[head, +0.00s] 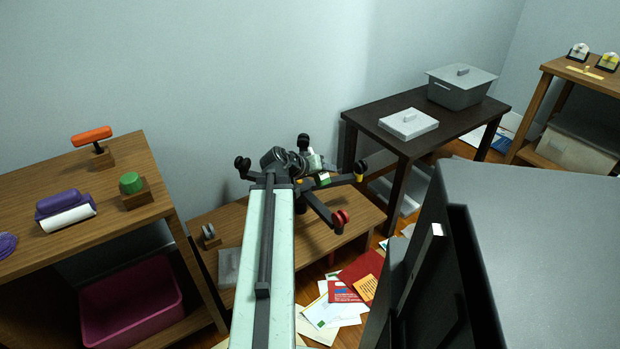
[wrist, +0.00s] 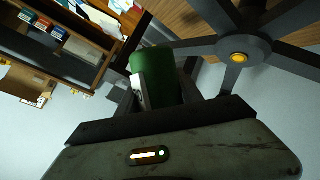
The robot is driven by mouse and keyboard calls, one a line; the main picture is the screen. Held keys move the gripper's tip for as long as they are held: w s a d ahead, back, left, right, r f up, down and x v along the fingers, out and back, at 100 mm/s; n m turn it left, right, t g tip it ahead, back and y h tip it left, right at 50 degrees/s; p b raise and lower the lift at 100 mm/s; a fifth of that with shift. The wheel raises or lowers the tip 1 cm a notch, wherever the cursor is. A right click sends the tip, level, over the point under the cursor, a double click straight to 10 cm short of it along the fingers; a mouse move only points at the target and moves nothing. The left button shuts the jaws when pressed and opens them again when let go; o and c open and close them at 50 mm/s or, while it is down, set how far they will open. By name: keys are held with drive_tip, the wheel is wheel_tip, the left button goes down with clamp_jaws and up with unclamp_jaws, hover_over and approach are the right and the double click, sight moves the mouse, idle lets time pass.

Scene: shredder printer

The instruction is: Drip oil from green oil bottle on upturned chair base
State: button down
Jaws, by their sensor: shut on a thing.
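The upturned chair base (head: 318,206) stands on the low wooden table, with dark spokes and casters pointing up; one caster is red. In the wrist view its spokes fan around a yellow-centred hub (wrist: 238,57) at the upper right. My gripper (head: 302,166) is over the base and partly hides it. The green oil bottle (wrist: 156,62) is between my gripper's fingers in the wrist view, beside the hub in that picture. A bit of its green and white (head: 323,180) shows in the head view. Its spout is not clear, and no oil is visible.
The low wooden table (head: 358,205) has papers (head: 335,310) on the floor before it. A wooden shelf (head: 40,185) stands left, a dark table (head: 375,115) with a grey bin (head: 462,88) behind right. A large dark box (head: 540,240) is close at right.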

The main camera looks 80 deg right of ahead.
drive_tip(key=w+d+f+b, duration=0.3)
drive_tip(key=w+d+f, duration=0.1)
drive_tip(key=f, duration=0.1)
drive_tip(key=shift+w+m, duration=0.3)
drive_tip(key=shift+w, duration=0.1)
drive_tip(key=shift+d+f+b, duration=0.1)
drive_tip(key=shift+b, duration=0.2)
drive_tip(key=s+r+m+g, duration=0.1)
drive_tip(key=m, duration=0.2)
drive_tip(key=s+a+r+m+g+b, duration=0.1)
drive_tip(key=m+g, duration=0.1)
drive_tip(key=m, duration=0.2)
drive_tip(key=s+a+r+m+g, duration=0.1)
drive_tip(key=m, duration=0.2)
drive_tip(key=shift+a+r+m+g+b, duration=0.2)
drive_tip(key=shift+r+m+g+b, duration=0.1)
drive_tip(key=shift+r+m+b, duration=0.1)
wheel_tip(320, 180, up, 47)
drive_tip(key=p, duration=4.6)
drive_tip(key=shift+f+p, duration=0.2)
drive_tip(key=shift+p, duration=0.2)
